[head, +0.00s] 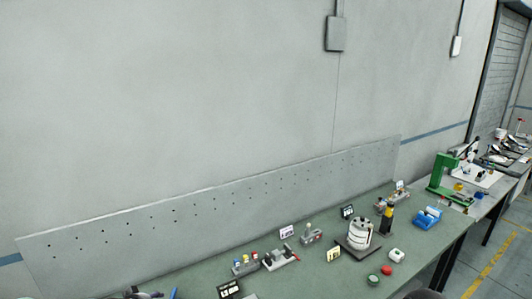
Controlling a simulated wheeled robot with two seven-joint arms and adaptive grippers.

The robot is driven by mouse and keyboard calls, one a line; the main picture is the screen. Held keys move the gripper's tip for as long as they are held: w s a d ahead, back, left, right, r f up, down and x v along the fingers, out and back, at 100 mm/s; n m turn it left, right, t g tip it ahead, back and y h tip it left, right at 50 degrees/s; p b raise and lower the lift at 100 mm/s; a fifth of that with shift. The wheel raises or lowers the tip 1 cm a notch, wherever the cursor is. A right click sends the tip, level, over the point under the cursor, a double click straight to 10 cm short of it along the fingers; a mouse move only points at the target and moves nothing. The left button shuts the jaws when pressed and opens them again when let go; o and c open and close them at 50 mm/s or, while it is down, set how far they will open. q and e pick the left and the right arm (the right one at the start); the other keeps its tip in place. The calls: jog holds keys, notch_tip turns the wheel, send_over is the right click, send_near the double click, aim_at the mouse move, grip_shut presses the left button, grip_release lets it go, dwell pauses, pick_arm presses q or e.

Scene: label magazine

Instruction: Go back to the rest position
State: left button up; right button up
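Neither gripper's fingers show in the head view. Dark rounded shapes at the bottom edge, left of centre and right of centre, may be parts of my arms, but too little shows to tell. The green-topped workbench (330,279) runs from the lower left to the right. On it stand a white stacked cylinder on a dark base plate (359,236), a grey fixture with a lever (280,257) and a fixture with coloured parts (245,265).
A perforated grey panel (215,208) backs the bench. A blue bin (428,217), a dark-and-yellow post (386,219), red button (386,270), green button (373,279) and small label signs (333,254) stand on it. A green press (446,180) is farther right.

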pick_arm(q)
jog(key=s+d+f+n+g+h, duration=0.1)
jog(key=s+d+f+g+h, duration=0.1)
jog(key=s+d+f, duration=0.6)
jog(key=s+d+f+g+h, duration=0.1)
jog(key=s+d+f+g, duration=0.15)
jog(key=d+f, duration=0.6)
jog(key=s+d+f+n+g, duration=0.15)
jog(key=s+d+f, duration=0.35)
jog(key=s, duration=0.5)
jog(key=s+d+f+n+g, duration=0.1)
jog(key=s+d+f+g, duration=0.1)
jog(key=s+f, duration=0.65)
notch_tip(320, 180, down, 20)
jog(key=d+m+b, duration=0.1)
jog(key=b, duration=2.2)
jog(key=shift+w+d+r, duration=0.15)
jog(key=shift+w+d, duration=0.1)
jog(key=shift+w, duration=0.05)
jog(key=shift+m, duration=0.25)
